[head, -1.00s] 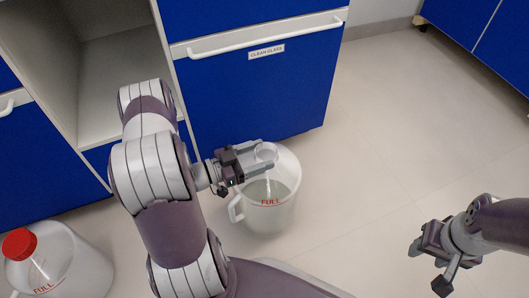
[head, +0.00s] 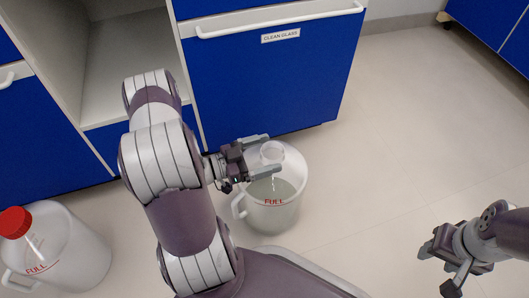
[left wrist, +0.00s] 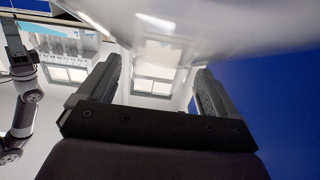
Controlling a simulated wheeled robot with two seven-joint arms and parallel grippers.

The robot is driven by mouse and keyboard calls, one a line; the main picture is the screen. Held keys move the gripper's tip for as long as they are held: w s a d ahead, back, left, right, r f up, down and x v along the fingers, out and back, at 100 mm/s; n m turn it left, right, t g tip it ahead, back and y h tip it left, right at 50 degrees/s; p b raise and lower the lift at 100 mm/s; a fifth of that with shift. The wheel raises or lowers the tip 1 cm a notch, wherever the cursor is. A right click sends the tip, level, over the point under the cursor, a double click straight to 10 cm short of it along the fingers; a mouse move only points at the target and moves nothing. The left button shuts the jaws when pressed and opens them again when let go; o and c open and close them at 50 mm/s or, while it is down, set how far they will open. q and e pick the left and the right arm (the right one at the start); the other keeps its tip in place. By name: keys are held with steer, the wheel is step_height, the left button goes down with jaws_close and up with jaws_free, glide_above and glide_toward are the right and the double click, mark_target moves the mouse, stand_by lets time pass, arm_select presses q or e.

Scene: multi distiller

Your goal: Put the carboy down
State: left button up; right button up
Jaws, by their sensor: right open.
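A translucent white carboy (head: 287,205) with a red FULL mark and a side handle stands upright on the floor, or very close to it, in front of the blue cabinet. Its open neck (head: 272,152) has no cap on it. My left gripper (head: 271,153) is at the neck, one finger on each side. Its fingers are spread apart and look clear of the neck. The left wrist view shows the wide gap between the fingers (left wrist: 155,88), with a pale translucent surface (left wrist: 215,28) above. My right gripper (head: 437,262) is open and empty over the floor at the lower right.
A second carboy (head: 75,250) with a red cap stands on the floor at the lower left. The blue cabinet (head: 270,85) labelled CLEAN GLASS is behind the first carboy, beside an open shelf bay (head: 130,60). The floor (head: 400,130) to the right is clear.

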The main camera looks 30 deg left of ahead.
arm_select(q)
steer(key=shift+r, duration=0.15)
steer(key=p+v, duration=0.6)
steer(key=v, duration=0.6)
steer(key=w+a+r+n+g+y, duration=0.1)
steer(key=w+r+g+y, duration=0.15)
steer(key=w+y, duration=0.4)
steer(key=w+a+r+n+g+y, duration=0.1)
steer(key=w+r+g+y, duration=0.2)
steer(key=w, duration=0.7)
steer(key=s+d+r+n+g+y, duration=0.1)
steer(key=s+d+r+n+g, duration=0.2)
steer(key=s+d, duration=0.4)
steer(key=s+d+r+n+g+y, duration=0.1)
steer(key=s+d+r+g, duration=0.3)
steer(key=s+d, duration=0.4)
steer(key=shift+d+n, duration=0.9)
steer(key=shift+d, duration=0.3)
